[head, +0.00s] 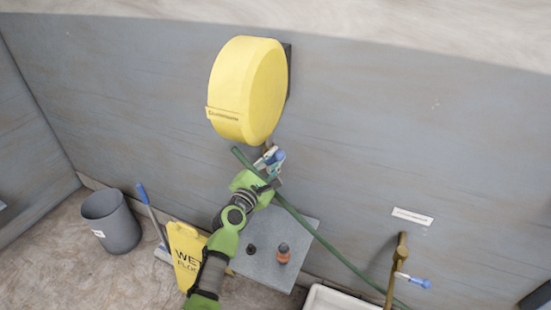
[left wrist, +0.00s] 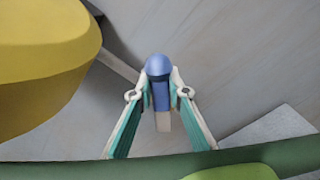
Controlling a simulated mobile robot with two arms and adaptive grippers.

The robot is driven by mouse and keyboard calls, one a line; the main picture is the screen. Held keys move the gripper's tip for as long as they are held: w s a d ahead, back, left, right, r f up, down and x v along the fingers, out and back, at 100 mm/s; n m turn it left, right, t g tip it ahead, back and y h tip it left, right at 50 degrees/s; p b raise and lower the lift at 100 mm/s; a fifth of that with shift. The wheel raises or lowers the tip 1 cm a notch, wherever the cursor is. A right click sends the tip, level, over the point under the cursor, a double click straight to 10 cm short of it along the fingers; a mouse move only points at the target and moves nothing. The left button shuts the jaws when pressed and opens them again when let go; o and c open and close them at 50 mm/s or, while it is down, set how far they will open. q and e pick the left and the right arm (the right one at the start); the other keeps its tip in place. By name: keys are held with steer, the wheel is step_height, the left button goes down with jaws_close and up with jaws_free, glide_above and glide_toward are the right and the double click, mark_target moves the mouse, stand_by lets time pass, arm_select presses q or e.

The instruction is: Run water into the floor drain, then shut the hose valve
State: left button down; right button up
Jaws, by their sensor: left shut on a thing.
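The yellow hose reel (head: 255,90) hangs on the wall. A brass fitting under it has a lever with a blue grip (head: 277,157), which looks like the hose valve. My left gripper (head: 269,166) is shut on this lever. In the left wrist view the gripper fingers (left wrist: 158,105) stand on either side of the blue grip (left wrist: 159,68). The green hose (head: 325,240) slants from beside the gripper down to the right. It also crosses the bottom of the left wrist view (left wrist: 110,172). I see no floor drain. My right gripper is out of view.
A yellow wet-floor sign (head: 185,250), blue-handled tool (head: 150,210) and grey bin (head: 112,222) stand left. A brass tap (head: 395,270) and white basin (head: 325,299) are right.

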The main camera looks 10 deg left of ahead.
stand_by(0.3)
arm_select(q)
steer(key=c, duration=1.9)
jaws_free()
steer(key=s, duration=0.4)
steer(key=s+a, duration=0.1)
steer(key=s, duration=0.3)
steer(key=s+a, duration=0.1)
steer(key=s, duration=0.3)
steer(key=shift+a, duration=0.15)
steer(key=shift+w+f, duration=0.1)
steer(key=shift+f, duration=0.05)
